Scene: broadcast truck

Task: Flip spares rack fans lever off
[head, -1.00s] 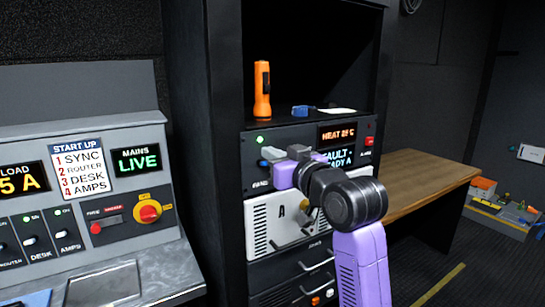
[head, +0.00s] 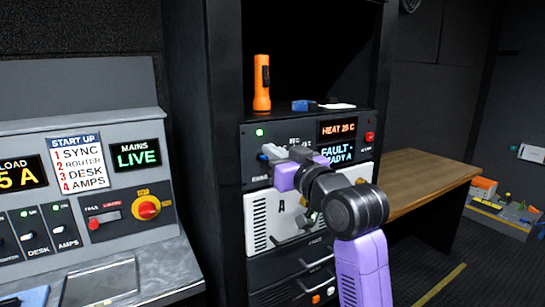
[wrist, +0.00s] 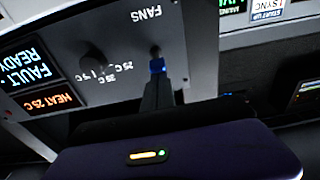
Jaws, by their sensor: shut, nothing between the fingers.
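The spares rack panel (head: 290,135) carries a lever with a blue tip (wrist: 157,66) beside the FANS label (wrist: 145,13), which appears upside down in the wrist view.
A dark knob (wrist: 92,58) sits beside the lever. Displays read HEAT 25 C (head: 338,130) and FAULT READY A (head: 338,152). Above are an orange torch (head: 262,85) and a blue item (head: 303,105) on the shelf. A vented white unit A (head: 262,222) is below.

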